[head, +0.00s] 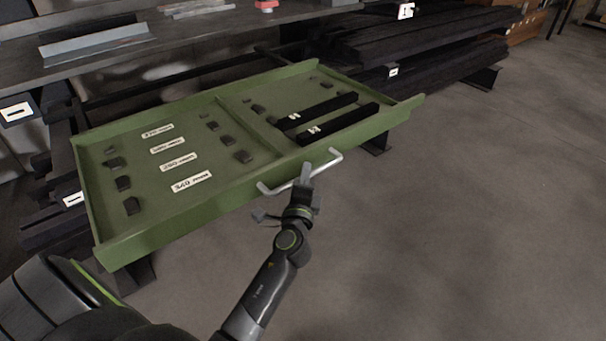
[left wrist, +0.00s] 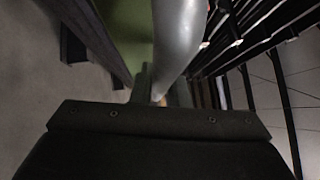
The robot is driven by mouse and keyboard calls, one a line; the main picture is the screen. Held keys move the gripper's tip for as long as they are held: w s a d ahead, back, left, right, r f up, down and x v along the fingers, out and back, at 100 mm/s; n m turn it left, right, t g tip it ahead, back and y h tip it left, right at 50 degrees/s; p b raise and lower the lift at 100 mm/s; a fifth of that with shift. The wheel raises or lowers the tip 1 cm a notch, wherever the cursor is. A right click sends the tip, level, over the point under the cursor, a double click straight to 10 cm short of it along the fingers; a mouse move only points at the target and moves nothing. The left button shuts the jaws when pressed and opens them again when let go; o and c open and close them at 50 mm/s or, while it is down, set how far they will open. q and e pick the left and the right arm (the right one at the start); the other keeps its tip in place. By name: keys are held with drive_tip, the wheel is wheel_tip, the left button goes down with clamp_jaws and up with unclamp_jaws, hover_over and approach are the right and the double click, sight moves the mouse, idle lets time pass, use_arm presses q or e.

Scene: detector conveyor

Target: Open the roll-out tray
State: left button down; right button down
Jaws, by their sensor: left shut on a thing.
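The roll-out tray (head: 232,180) is a long green tray with low walls, standing out in front of the dark rack in the head view. A pale metal bar handle (head: 325,160) is fixed to its front wall. My left gripper (head: 305,172) is shut on the handle near its middle. In the left wrist view the handle (left wrist: 178,40) runs as a thick grey bar between the fingers, with the green tray wall (left wrist: 128,35) beside it. The fingertips are partly hidden behind the bar. My right gripper does not show.
The tray holds two black bars (head: 338,122), several small dark blocks (head: 243,157) and white labels (head: 191,181). Behind it are a grey bench (head: 200,45) and stacked dark beams (head: 430,40). Bare floor (head: 480,220) lies open to the right.

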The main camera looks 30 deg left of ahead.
use_arm(q)
drive_tip(key=shift+s+d, duration=0.1)
drive_tip(key=shift+d, duration=0.05)
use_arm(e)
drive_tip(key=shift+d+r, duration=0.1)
use_arm(q)
drive_tip(key=c, duration=1.4)
unclamp_jaws()
